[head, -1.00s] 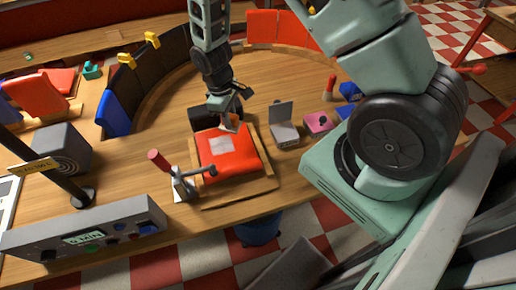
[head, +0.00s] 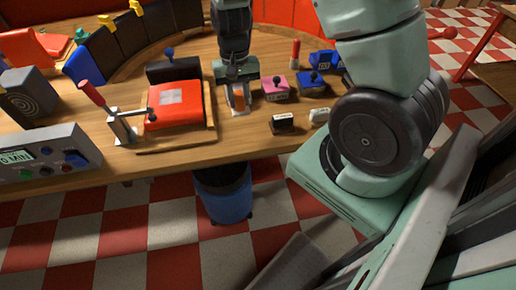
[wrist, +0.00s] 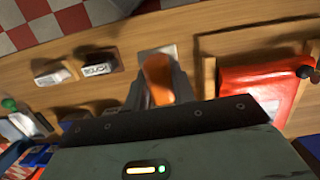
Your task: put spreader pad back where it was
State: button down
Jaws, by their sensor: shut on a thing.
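My gripper (head: 238,92) is shut on an orange piece (head: 239,98), which I take to be the spreader pad. The orange piece also shows between the fingers in the wrist view (wrist: 157,78). It is over or on a small light-grey metal tray (head: 240,110), to the right of the red cushion; I cannot tell whether it touches the tray. The tray's edge shows beyond the fingers in the wrist view (wrist: 163,52). My gripper hides most of the tray and its lid.
A red cushion (head: 174,117) with a pale patch lies on a wooden board, beside a red-handled clamp (head: 108,115). Pink (head: 276,86) and blue (head: 312,80) knobbed blocks and a black stamp (head: 282,123) are to the right. A blue bin (head: 224,190) stands below the table edge.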

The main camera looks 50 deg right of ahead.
aim_at(242, 111)
jog(key=f, duration=0.4)
jog(key=shift+s+d+f+p, duration=0.1)
jog(key=shift+s+f+p, duration=0.25)
jog(key=shift+f, duration=0.05)
jog(key=shift+f+p, duration=0.35)
jog(key=shift+f, duration=2.3)
jog(key=shift+f, duration=0.2)
jog(key=c, duration=1.2)
grip_release()
jog(key=shift+o, duration=0.2)
jog(key=shift+r, duration=0.15)
